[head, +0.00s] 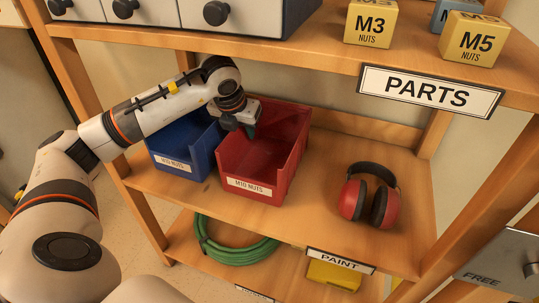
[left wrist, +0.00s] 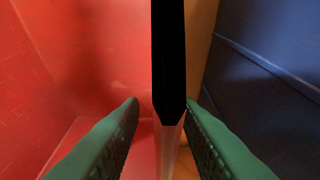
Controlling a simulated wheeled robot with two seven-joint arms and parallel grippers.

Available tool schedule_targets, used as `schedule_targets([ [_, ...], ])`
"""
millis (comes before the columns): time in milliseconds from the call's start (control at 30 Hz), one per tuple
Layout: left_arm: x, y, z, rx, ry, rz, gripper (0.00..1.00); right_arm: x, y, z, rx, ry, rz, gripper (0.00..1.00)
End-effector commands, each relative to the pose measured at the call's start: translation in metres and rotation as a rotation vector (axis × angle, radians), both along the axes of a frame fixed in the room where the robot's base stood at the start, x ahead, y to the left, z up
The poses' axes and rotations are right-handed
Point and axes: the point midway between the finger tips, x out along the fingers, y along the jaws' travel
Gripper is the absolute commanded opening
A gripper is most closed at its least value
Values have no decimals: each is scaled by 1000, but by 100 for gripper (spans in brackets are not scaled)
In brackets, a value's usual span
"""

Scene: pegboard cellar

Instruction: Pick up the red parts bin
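The red parts bin (head: 262,180), labelled "M10 NUTS", stands upright on the middle shelf, to the right of a blue bin (head: 185,148). My left gripper (head: 246,127) is at the red bin's upper left side. In the left wrist view its green fingers (left wrist: 163,104) stand apart on either side of a thin upright wall, with the red bin's inside (left wrist: 70,70) to the left and the blue bin (left wrist: 265,75) to the right. A gap shows between the left finger and the wall. My right gripper is not in view.
Red earmuffs (head: 369,196) lie on the same shelf to the right, with bare shelf between. The upper shelf with the "PARTS" sign (head: 430,91) overhangs the bins and holds M3 (head: 371,22) and M5 (head: 473,40) boxes. A green hose coil (head: 235,252) lies below.

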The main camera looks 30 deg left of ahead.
Motion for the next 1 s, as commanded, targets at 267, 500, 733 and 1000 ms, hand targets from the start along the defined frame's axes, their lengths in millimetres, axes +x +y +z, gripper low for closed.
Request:
schedule_targets([
  [267, 0, 0, 1, 0, 0, 0, 3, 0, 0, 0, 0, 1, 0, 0],
  [500, 0, 0, 0, 2, 0, 1, 0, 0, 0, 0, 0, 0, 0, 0],
  [733, -1, 1, 0, 4, 2, 1, 0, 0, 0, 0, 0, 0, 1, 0],
  [1000, -1, 1, -1, 5, 4, 1, 0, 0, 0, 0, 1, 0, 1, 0],
])
